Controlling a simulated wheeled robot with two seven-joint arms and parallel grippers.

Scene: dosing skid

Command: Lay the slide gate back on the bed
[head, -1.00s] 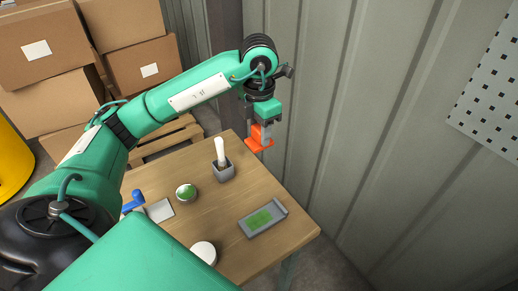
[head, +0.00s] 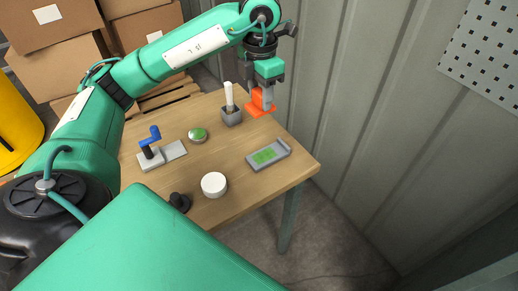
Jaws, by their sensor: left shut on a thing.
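My left gripper (head: 267,97) is shut on an orange piece (head: 255,108) that has a flat foot and an upright part; this looks like the slide gate. It is held over the back right edge of the wooden table, just right of a grey cup. I cannot tell whether its foot touches the table top. A grey tray with a green pad (head: 267,156), perhaps the bed, lies nearer the right corner, apart from the gripper. My right gripper is out of view.
On the table (head: 232,191) stand the grey cup with a white stick (head: 231,117), a green-topped round button (head: 198,135), a blue-handled clamp (head: 151,140), a white round lid (head: 214,185) and a black knob (head: 180,203). A corrugated wall (head: 370,130) rises to the right.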

